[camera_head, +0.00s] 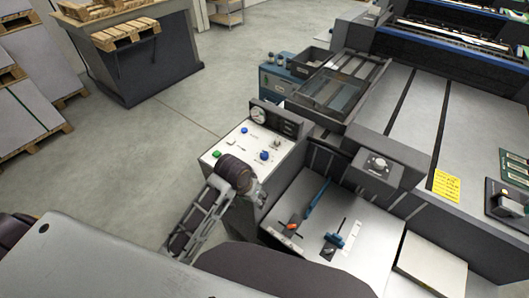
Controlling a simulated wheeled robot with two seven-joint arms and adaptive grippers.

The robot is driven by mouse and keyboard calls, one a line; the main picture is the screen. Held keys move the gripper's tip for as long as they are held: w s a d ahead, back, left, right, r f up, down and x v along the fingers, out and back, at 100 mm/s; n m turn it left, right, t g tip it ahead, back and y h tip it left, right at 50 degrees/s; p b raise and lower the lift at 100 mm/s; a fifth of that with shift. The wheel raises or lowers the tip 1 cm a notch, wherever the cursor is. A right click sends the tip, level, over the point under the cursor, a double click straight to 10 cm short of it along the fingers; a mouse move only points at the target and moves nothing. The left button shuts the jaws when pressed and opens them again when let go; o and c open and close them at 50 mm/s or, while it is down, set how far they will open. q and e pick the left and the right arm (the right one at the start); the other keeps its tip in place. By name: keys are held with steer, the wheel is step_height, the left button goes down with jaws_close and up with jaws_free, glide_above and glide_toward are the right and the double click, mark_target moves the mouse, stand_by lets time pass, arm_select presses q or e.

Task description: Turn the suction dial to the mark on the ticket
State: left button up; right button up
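A yellow ticket (447,186) lies on the grey machine deck at the right; its writing is too small to read. A silver round knob (379,164) sits on a dark box left of the ticket. A white control panel (222,152) carries blue knobs, a green button and a round gauge (258,115) behind it. I cannot tell which knob is the suction dial, nor read any setting. My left gripper (258,196) is at the panel's near right edge, beyond the dark wrist; its fingers are small and partly hidden, and I see nothing held. My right gripper is not in view.
A light plate (334,224) with blue-handled and orange-tipped levers lies right of my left gripper. A pale block (431,262) sits at its right. A dark-framed clear tray (340,84) stands behind. Pallets (124,33) and open floor lie at the left.

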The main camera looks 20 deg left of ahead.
arm_select(q)
steer(key=shift+n+g+y, duration=0.4)
steer(key=shift+n+g, duration=0.1)
steer(key=shift+g, duration=0.3)
steer(key=w+r, duration=0.1)
steer(key=w, duration=0.3)
steer(key=w+d+r, duration=0.1)
steer(key=w+r, duration=0.1)
steer(key=w, duration=0.2)
steer(key=w+d+r, duration=0.1)
steer(key=w, duration=0.4)
steer(key=shift+w+d+r, duration=0.1)
steer(key=shift+d+r, duration=0.15)
steer(key=shift+r, duration=0.05)
steer(key=w+a+r+n+g+y, duration=0.1)
steer(key=w+a+r, duration=0.3)
steer(key=w+r, duration=0.4)
steer(key=shift+r+n+y, duration=0.3)
steer(key=shift+r+n, duration=0.05)
steer(key=shift+n, duration=0.25)
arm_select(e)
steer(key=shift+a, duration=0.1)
arm_select(q)
steer(key=shift+w+d, duration=0.1)
steer(key=shift+f, duration=0.1)
